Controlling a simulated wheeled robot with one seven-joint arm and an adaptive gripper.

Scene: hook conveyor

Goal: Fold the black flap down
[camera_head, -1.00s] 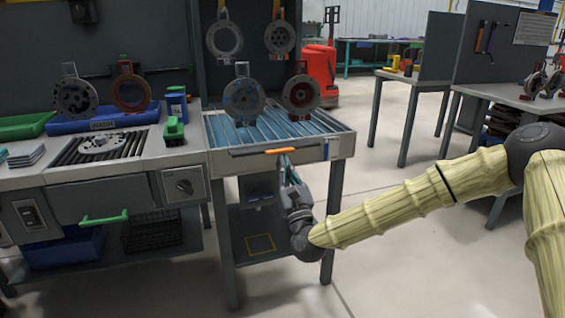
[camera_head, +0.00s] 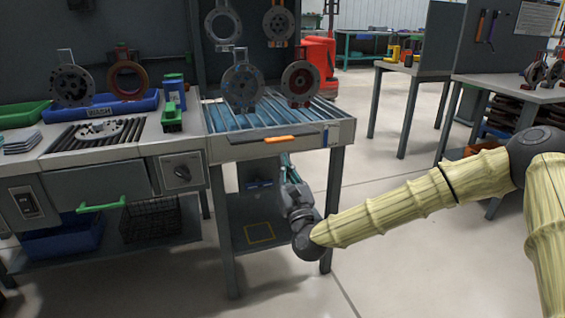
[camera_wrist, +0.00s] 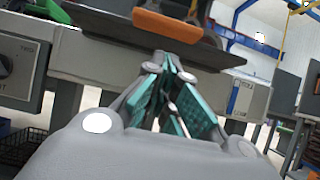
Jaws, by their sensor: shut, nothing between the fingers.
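The black flap (camera_head: 245,140) is at the front edge of the blue-slatted table (camera_head: 342,132), with an orange grip (camera_head: 280,139) on its edge. In the wrist view, the dark flap (camera_wrist: 110,25) and its orange grip (camera_wrist: 168,26) stick out from the table front, above the fingers. My gripper (camera_head: 287,162) is just below the flap in front of the table. In the wrist view, its teal-padded fingers (camera_wrist: 172,65) are shut and empty, with tips close under the flap. I cannot tell whether they touch it.
Hanging metal parts (camera_head: 242,82) are above the slatted table. A grey workbench (camera_head: 130,150) with a green-handled drawer stands at the left. A lower shelf (camera_head: 255,238) lies under the table. The floor (camera_head: 420,240) at the right is open beneath my arm.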

